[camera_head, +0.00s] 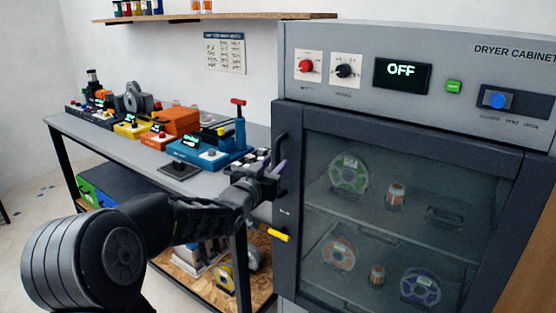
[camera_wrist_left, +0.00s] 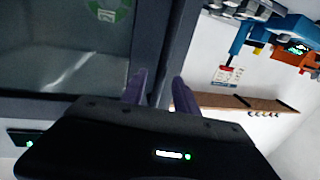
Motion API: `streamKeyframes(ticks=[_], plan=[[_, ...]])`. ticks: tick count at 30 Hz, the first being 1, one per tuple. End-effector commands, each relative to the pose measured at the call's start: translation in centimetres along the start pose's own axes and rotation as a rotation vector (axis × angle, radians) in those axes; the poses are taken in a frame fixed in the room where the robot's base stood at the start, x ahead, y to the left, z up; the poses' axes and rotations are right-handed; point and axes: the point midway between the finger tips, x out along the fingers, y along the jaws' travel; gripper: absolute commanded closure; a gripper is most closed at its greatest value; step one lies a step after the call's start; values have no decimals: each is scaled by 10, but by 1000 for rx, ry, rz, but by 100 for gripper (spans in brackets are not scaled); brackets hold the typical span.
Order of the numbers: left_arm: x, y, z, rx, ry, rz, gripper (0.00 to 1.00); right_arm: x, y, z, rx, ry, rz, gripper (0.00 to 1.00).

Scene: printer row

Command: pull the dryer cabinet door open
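The dryer cabinet (camera_head: 420,42) stands at the right. Its dark-framed glass door (camera_head: 372,133) looks shut, with no gap that I can see. A dark upright handle (camera_head: 279,146) is on the door's left side. My left gripper (camera_head: 278,170) is at this handle, coming from the left. In the left wrist view the two purple fingers of my left gripper (camera_wrist_left: 160,92) are apart. A dark bar, seemingly the handle (camera_wrist_left: 176,62), runs between them; I see no clear finger contact. My right gripper is not in view.
A grey bench (camera_head: 85,137) with several coloured devices stands left of the cabinet. A yellow peg-like part (camera_head: 278,235) sticks out low near the door's left edge. Spools and small jars sit behind the glass. A wooden shelf (camera_head: 215,17) hangs on the wall.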

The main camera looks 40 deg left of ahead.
Motion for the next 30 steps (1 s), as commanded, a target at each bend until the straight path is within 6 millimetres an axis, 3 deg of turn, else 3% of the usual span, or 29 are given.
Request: streamKeyframes(ticks=[6,16,30], plan=[[26,0,0,-1,-1,0,64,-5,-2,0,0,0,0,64],[30,0,0,-1,-1,0,64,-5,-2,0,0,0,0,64],[30,0,0,-1,-1,-1,100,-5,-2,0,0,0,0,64]])
